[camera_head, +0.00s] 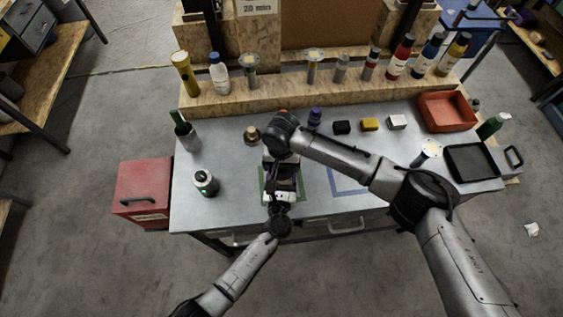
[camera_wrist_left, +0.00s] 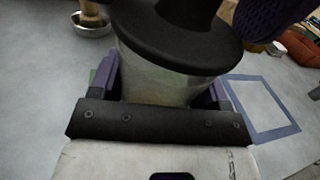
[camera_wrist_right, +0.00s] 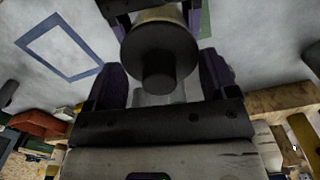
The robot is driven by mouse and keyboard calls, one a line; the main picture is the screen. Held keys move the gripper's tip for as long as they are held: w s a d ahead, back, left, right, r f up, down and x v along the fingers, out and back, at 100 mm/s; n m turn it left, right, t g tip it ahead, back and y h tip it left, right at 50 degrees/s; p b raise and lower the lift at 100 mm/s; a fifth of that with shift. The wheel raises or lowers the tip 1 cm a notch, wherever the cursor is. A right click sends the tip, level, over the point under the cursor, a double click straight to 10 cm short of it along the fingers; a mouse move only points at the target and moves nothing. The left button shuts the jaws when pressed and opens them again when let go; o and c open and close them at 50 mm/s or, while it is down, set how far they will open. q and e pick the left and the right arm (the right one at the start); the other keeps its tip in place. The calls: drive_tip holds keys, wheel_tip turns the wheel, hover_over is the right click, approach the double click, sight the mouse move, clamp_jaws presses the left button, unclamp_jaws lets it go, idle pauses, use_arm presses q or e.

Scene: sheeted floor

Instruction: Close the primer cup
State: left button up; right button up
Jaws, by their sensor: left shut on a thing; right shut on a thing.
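The primer cup (camera_wrist_left: 160,80) is a pale translucent cup standing between the purple fingers of my left gripper (camera_wrist_left: 162,92), which is shut on its sides. A black round lid with a knob (camera_wrist_left: 180,45) covers the cup's top in the left wrist view. In the right wrist view, the lid (camera_wrist_right: 158,55) lies between the fingers of my right gripper (camera_wrist_right: 160,78), which is shut on it. Lid and cup meet closely, but I cannot tell if the lid is fully seated. In the head view my arms mostly hide the cup and both grippers.
A green-outlined square lies under the grippers, with a blue-outlined square (camera_head: 335,188) to its right. Near them stand a small dish with a wooden-handled item (camera_head: 252,135), a dark jar (camera_head: 206,183) and several small blocks. Bottles line the back ledge. A red tray (camera_head: 447,112) is at right.

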drive_tip(key=shift+f, duration=0.55)
drive_tip(key=o, duration=0.8)
drive_tip(key=shift+r, duration=0.15)
wheel_tip(320, 180, up, 12)
use_arm(q)
drive_tip(key=o, duration=1.4)
drive_tip(key=shift+s, duration=0.15)
drive_tip(key=s, duration=0.9)
drive_tip(key=s+a, duration=0.1)
drive_tip(key=s, duration=0.3)
drive_tip(key=shift+s, duration=0.3)
